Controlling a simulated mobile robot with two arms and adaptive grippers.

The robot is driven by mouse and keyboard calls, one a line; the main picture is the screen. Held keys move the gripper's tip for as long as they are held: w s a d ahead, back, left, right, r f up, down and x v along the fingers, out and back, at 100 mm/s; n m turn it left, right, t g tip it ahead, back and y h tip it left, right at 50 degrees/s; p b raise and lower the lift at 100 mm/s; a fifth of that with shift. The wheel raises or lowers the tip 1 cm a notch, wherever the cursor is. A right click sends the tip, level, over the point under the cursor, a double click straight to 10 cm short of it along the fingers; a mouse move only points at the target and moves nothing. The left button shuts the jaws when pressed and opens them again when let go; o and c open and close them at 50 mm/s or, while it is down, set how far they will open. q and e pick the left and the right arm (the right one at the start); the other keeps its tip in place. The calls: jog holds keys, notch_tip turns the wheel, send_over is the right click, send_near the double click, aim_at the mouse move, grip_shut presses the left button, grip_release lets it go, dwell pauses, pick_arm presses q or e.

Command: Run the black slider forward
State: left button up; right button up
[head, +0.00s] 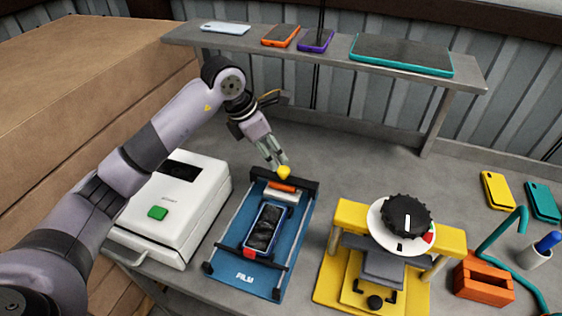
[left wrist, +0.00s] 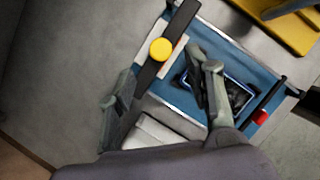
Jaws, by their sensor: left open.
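The black slider (head: 303,184) is a crossbar with a yellow knob (head: 285,172) on top, at the far end of the blue film device (head: 226,262). A silver roller with an orange part lies just in front of it. A dark phone in a blue frame (head: 262,228) lies on the device. My left gripper (head: 277,163) is open, pointing down close to the knob. In the left wrist view the fingers (left wrist: 158,62) are apart, with the knob (left wrist: 161,50) and slider (left wrist: 183,18) appearing between them. Whether a finger touches the knob I cannot tell. My right gripper is out of view.
A white machine with a green button (head: 158,212) stands left of the device. A yellow press with a black dial (head: 406,217) stands right. A raised shelf (head: 330,58) with phones and a tablet runs behind. Bare tabletop lies behind the device.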

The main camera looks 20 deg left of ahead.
aim_at(283, 169)
pick_arm(q)
jog(key=p+x, duration=0.1)
jog(key=x, duration=0.4)
jog(key=shift+d+f, duration=0.15)
jog(key=shift+f, duration=0.25)
jog(key=shift+w+d+f, duration=0.15)
jog(key=shift+w+f, duration=0.1)
jog(key=shift+f, duration=0.4)
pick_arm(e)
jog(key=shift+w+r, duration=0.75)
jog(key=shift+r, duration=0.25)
pick_arm(q)
jog(key=shift+c, duration=0.3)
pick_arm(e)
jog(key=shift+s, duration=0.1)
pick_arm(q)
grip_shut()
